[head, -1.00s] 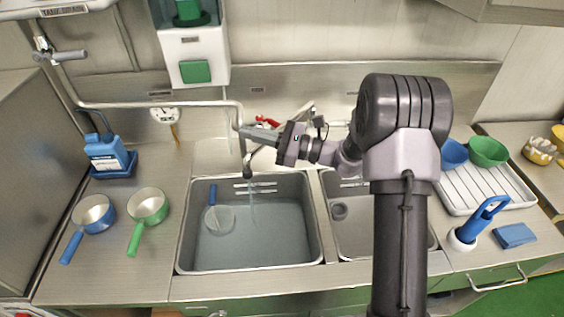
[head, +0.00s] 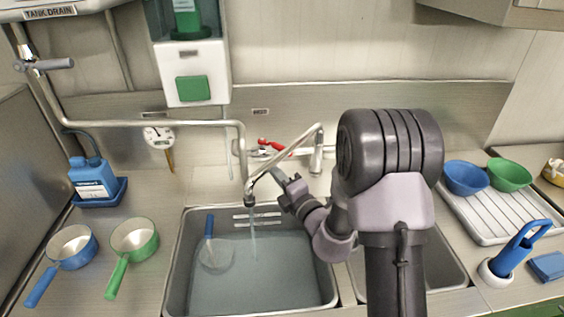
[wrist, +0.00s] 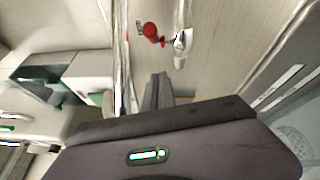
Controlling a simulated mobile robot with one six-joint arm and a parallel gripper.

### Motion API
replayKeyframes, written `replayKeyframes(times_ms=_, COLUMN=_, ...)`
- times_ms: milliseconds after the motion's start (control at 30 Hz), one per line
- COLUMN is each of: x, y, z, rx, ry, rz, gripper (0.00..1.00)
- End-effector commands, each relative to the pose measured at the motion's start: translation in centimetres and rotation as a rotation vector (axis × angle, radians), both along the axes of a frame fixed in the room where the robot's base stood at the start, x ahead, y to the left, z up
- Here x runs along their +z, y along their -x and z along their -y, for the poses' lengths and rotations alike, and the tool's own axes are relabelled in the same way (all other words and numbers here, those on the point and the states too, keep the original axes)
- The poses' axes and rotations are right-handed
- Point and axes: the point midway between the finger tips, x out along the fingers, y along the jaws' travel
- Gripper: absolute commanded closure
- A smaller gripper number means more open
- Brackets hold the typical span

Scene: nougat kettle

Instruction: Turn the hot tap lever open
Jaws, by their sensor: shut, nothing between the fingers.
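The red hot tap lever (head: 268,144) sits on the tap body behind the sink, in front of the steel backsplash. It also shows in the wrist view as a red handle (wrist: 151,31) beside a chrome fitting (wrist: 181,42). My gripper (head: 277,174) is shut and empty, in front of and below the lever, apart from it. In the wrist view its closed fingers (wrist: 158,92) point towards the lever with a gap between. The chrome spout (head: 284,158) crosses near the gripper, and a thin stream of water (head: 254,235) falls from its end.
The left basin (head: 187,285) holds water and a blue-handled strainer (head: 209,226). A green-and-white dispenser (head: 191,75) hangs above. Pans stand at left, a drainer (head: 490,217) at right.

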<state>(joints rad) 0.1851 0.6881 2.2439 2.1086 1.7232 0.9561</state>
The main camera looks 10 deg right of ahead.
Motion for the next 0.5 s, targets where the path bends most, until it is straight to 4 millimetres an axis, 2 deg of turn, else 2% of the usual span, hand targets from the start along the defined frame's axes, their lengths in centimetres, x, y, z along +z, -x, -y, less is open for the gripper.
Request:
replayKeyframes(times_ms=100, x=0.0, y=-2.2, z=-0.4, rx=-0.001, ry=0.001, rz=0.003, gripper=1.00)
replayKeyframes(times_ms=300, x=0.6, y=-3.6, z=2.2, rx=-0.002, ry=0.002, rz=0.003, gripper=1.00)
replayKeyframes(times_ms=500, x=0.9, y=-3.9, z=2.7, rx=0.000, ry=0.002, rz=0.001, gripper=1.00)
